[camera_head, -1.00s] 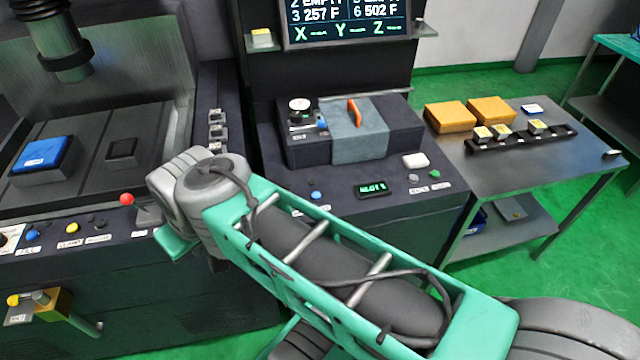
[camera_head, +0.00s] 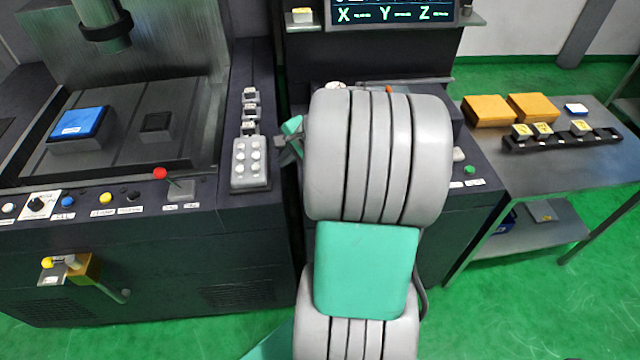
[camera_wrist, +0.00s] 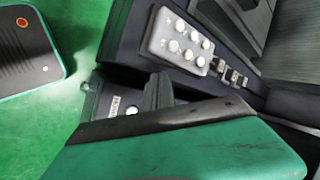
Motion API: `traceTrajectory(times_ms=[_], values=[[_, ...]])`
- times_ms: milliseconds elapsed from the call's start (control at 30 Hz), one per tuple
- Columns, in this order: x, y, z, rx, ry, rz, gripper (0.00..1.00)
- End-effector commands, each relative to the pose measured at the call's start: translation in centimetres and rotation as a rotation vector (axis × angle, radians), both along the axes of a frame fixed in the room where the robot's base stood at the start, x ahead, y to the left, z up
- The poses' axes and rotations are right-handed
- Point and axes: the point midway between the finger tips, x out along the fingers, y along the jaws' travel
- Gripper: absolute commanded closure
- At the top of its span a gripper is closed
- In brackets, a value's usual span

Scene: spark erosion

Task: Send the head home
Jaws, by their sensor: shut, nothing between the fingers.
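The machine head (camera_head: 103,25) is the dark and grey cylinder at the top left, above the bed with the blue block. A grey keypad with several white round keys (camera_head: 250,163) lies on the machine's right edge; it also shows in the wrist view (camera_wrist: 178,43). My gripper (camera_head: 287,150) is just right of the keypad in the head view, mostly hidden behind my arm. In the wrist view, its grey fingers (camera_wrist: 158,92) are shut and empty, close to a white round button (camera_wrist: 131,111) with a label. I cannot tell whether they touch anything.
A screen with X, Y, Z rows (camera_head: 390,12) stands behind. My arm hides most of the middle cabinet. A red-knobbed lever (camera_head: 160,173) and coloured buttons line the machine's front. A metal table (camera_head: 500,180) with orange blocks (camera_head: 490,110) stands right.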

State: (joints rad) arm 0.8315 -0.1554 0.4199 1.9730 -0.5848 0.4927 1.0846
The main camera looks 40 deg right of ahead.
Motion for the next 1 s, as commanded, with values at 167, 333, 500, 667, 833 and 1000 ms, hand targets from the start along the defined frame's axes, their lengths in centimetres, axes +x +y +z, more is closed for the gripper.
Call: traceTrajectory(times_ms=[167,333,500,667,833,1000], values=[[-1.6,-8.5,-3.2,0.322,-0.088,-0.432,1.0],[-2.3,-10.8,-3.8,0.429,-0.128,-0.559,1.0],[-2.2,-10.8,-3.7,0.431,-0.127,-0.56,1.0],[-2.3,-10.8,-3.9,0.43,-0.127,-0.56,1.0],[-2.3,-10.7,-5.2,0.429,-0.126,-0.56,1.0],[-2.3,-10.7,-7.6,0.428,-0.126,-0.559,1.0]])
